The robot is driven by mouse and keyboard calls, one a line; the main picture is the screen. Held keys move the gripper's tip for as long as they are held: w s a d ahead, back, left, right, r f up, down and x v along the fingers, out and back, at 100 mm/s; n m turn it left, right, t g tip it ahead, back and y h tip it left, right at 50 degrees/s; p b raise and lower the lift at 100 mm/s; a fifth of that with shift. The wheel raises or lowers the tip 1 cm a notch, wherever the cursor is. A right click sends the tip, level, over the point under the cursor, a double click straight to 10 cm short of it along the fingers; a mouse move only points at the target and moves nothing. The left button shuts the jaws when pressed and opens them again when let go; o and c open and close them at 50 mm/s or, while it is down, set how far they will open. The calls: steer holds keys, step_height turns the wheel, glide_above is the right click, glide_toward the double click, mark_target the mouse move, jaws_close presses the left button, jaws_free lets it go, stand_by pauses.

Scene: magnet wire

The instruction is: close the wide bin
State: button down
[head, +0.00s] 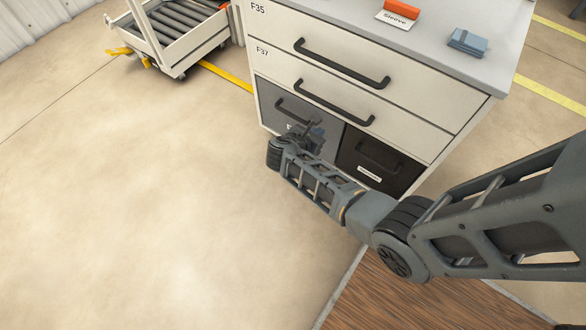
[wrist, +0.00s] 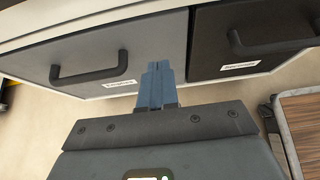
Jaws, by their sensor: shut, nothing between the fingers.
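The wide bin is the grey-fronted bin (head: 268,98) at the lower left of the cabinet, with a black bar handle. Its grey front also fills the left of the wrist view (wrist: 150,50), with a small white label below the handle. The front looks about level with the cabinet face; I cannot tell whether a small gap remains. My gripper (wrist: 157,72) is shut and empty. Its fingertips point at the grey front, right of the handle and close to the bin's right edge; contact is unclear. In the head view my gripper (head: 314,130) hides part of the bin front.
A dark bin (head: 400,168) with a handle sits right beside the wide bin. Two white drawers (head: 290,72) with long black handles are above. An orange item (head: 401,8) and a blue item (head: 467,42) lie on top. A roller cart (head: 185,35) stands back left. Floor at left is clear.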

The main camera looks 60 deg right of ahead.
steer(key=shift+d+r+y+p, duration=0.3)
steer(key=shift+d+p, duration=0.3)
steer(key=shift+d, duration=0.2)
steer(key=shift+d+r+y+p, duration=0.15)
steer(key=shift+d+y+p, duration=0.15)
steer(key=shift+d+p, duration=0.35)
steer(key=shift+d, duration=0.15)
steer(key=a+f+p+v, duration=0.1)
steer(key=p+v, duration=0.3)
steer(key=v, duration=0.9)
steer(key=shift+f, duration=0.15)
